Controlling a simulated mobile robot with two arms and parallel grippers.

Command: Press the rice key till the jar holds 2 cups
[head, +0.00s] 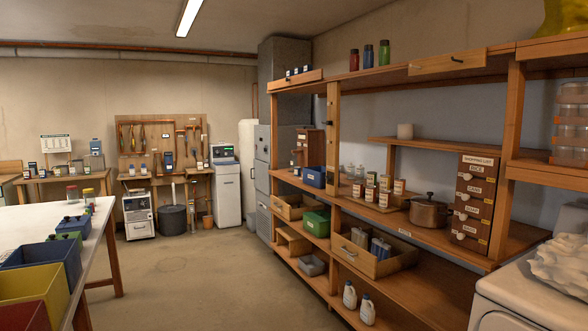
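Neither of my grippers is in view. No key that I can clearly identify as the rice key shows. A brown wooden board (474,205) stands on the right shelf; its top line seems to read "shopping list", the line below seems to read "rice", and pale round knobs run down it.
A long wooden shelf unit (400,225) lines the right wall, with a pot (429,212) and bins. A white machine (530,285) fills the lower right. A white table (40,222) with coloured bins (40,262) is at left. The middle floor is clear.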

